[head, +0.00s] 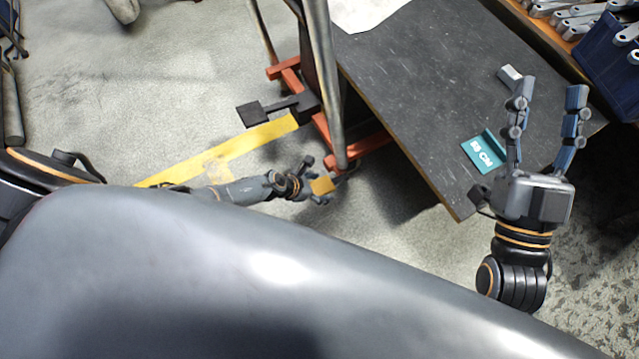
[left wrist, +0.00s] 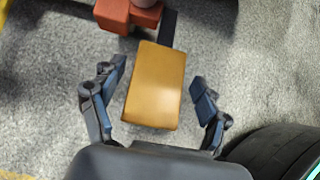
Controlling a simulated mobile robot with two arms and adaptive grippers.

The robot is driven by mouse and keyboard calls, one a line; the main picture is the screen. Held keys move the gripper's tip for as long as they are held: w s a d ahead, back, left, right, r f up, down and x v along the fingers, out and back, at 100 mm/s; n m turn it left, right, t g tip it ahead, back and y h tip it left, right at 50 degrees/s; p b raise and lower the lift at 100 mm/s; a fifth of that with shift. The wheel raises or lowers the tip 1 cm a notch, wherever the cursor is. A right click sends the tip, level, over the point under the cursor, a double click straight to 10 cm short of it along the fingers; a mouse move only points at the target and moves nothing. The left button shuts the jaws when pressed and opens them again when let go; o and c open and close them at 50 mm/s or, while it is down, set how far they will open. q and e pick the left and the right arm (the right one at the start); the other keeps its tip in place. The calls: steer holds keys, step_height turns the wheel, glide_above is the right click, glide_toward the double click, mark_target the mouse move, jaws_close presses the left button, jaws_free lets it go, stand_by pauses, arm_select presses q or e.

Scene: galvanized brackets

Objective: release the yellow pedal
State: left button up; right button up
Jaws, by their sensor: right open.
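The yellow pedal (head: 322,186) is low by the floor, beside the foot of a red-orange frame. It fills the middle of the left wrist view (left wrist: 155,86), joined to a dark arm at its upper end. My left gripper (head: 318,188) is at the pedal, with one finger on each side of it. In the left wrist view its fingers (left wrist: 160,75) stand apart, with floor showing between each finger and the pedal. My right gripper (head: 549,92) is open and empty above the dark table.
The red-orange frame (head: 288,76) has grey metal posts. A black pedal (head: 252,113) lies to its left. A yellow stripe (head: 240,142) runs along the floor. The dark table (head: 430,80) bears a teal sign (head: 484,152) and a small metal piece (head: 510,76). Blue bin (head: 608,55) at the upper right.

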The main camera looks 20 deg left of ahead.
arm_select(q)
steer(key=shift+a, duration=0.15)
steer(key=shift+s+a+r, duration=0.15)
steer(key=shift+s+r, duration=0.05)
steer(key=shift+r, duration=0.15)
steer(key=s+a, duration=0.7)
steer(key=s, duration=0.2)
steer(key=shift+s+a, duration=0.2)
steer(key=shift+s, duration=0.1)
